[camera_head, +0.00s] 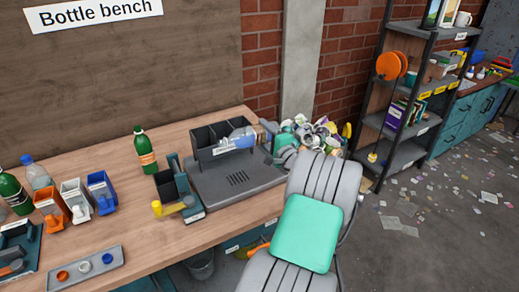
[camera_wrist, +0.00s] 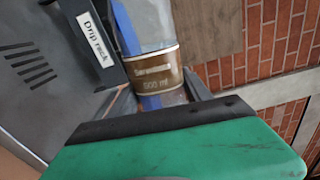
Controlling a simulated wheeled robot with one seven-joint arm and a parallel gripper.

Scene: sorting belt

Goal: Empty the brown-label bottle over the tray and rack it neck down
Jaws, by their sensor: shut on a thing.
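The brown-label bottle is clear and bluish. In the head view it (camera_head: 239,135) lies well over on its side at the drip rack, base end to the right. In the wrist view its brown label (camera_wrist: 155,76) reads 500 ml. My gripper (camera_wrist: 157,98) is shut on it around the label. The dark drip rack (camera_head: 205,141) stands at the back of the grey slotted tray (camera_head: 237,181); its labelled edge also shows in the wrist view (camera_wrist: 93,38). The neck is partly hidden, and I cannot tell whether it is inside a rack slot.
A green bottle (camera_head: 145,152) stands left of the rack, behind a dark holder with a yellow handle (camera_head: 168,207). Small orange, white and blue bins (camera_head: 76,200) stand further left. A heap of waste (camera_head: 312,133) lies beyond the bench's right end.

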